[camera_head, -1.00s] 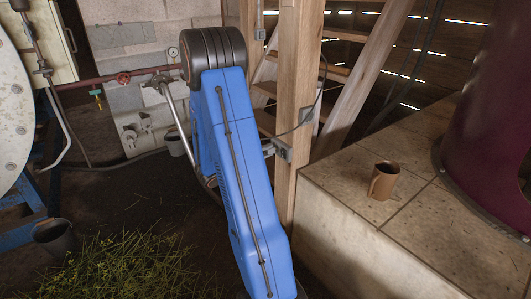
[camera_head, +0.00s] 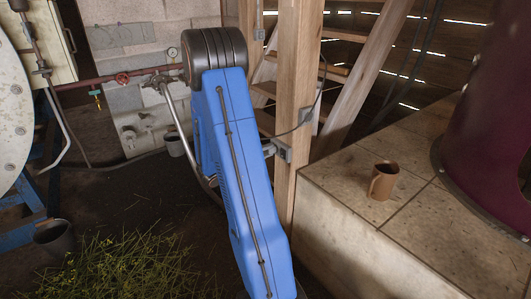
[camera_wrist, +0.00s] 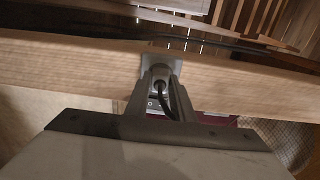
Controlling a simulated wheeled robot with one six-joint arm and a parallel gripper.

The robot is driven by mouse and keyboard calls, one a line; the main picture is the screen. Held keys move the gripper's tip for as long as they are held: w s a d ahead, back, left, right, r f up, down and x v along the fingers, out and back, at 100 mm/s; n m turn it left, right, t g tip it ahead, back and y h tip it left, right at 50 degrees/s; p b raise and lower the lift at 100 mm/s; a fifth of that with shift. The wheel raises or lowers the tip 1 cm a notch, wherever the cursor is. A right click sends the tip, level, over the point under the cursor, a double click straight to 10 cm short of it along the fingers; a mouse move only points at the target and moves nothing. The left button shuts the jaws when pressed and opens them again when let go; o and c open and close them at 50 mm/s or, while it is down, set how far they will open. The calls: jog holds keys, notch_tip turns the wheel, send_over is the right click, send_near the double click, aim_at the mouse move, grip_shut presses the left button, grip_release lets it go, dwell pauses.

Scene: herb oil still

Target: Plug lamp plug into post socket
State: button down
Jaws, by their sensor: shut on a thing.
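The wooden post (camera_head: 297,110) stands upright right of my blue arm and crosses the wrist view (camera_wrist: 70,65) sideways. My gripper (camera_wrist: 160,86) is shut on the grey lamp plug (camera_wrist: 160,72), with its dark cord (camera_wrist: 182,102) curving back between the fingers. A grey socket (camera_wrist: 157,53) on the post is directly ahead of the plug, very close or touching; I cannot tell how deep the plug sits. In the head view, a grey block (camera_head: 284,152) shows at the post beside my arm, which hides most of the gripper.
A stone ledge with a brown mug (camera_head: 383,180) lies right. Wooden stairs (camera_head: 345,100) rise behind.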

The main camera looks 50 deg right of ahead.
jog(key=shift+d, duration=0.1)
jog(key=c, duration=1.4)
grip_release()
jog(key=shift+c, duration=0.2)
jog(key=v, duration=1.7)
jog(key=shift+s+a+r, duration=0.1)
jog(key=shift+a, duration=0.1)
